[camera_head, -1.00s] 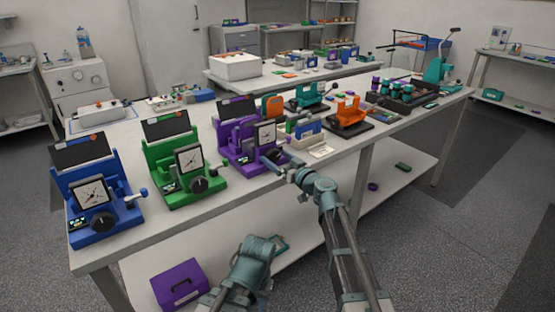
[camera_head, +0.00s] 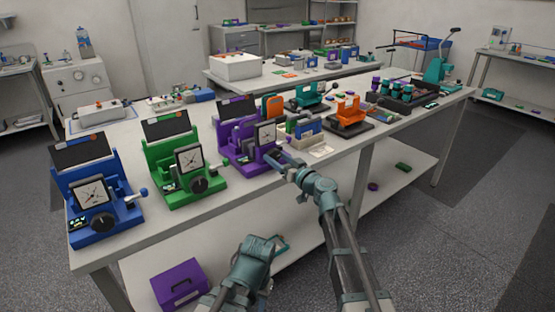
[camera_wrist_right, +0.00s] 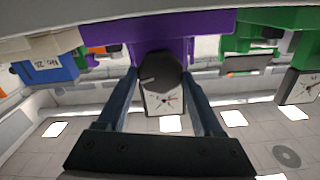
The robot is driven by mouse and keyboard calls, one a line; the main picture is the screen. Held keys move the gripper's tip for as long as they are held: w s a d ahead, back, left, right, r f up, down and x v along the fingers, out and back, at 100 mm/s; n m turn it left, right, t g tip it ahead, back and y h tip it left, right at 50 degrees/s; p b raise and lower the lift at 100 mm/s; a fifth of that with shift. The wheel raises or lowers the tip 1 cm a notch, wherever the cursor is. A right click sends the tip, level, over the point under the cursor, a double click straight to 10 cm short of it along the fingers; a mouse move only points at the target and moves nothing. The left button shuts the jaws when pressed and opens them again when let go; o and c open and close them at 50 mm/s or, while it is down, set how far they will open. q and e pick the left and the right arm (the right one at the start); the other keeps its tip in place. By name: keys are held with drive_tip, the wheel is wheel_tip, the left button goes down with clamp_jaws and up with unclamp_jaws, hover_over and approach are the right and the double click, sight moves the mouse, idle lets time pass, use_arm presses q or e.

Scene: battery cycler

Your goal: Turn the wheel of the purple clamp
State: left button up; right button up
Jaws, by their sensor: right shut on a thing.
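The purple clamp (camera_head: 232,147) stands on the bench, right of a green one and a blue one. It has a dark tilted screen and a square white dial (camera_head: 265,134). In the right wrist view, its black wheel (camera_wrist_right: 163,74) sits between the two fingers of my right gripper (camera_wrist_right: 162,78), which is shut on it. The wheel has a pale mark and partly covers the dial. In the head view my right gripper (camera_head: 276,160) reaches the clamp's lower front and hides the wheel. My left arm's end (camera_head: 255,258) hangs low in front; its fingers are not clear.
The green clamp (camera_head: 173,155) and blue clamp (camera_head: 92,190) stand to the left. A white card (camera_head: 321,151), a blue box and an orange device (camera_head: 348,112) are close on the right. A purple case (camera_head: 180,285) lies on the lower shelf.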

drive_tip(key=m, duration=1.1)
drive_tip(key=shift+w+d+f, duration=0.1)
drive_tip(key=shift+f, duration=0.05)
drive_tip(key=m, duration=0.5)
drive_tip(key=shift+f+m, duration=0.1)
drive_tip(key=shift+m, duration=0.3)
drive_tip(key=m, duration=0.4)
drive_tip(key=shift+f+m+b, duration=0.1)
drive_tip(key=shift+m+b, duration=0.2)
drive_tip(key=shift+m, duration=0.3)
drive_tip(key=o, duration=1.4)
drive_tip(key=shift+c, duration=0.2)
drive_tip(key=v, duration=1.4)
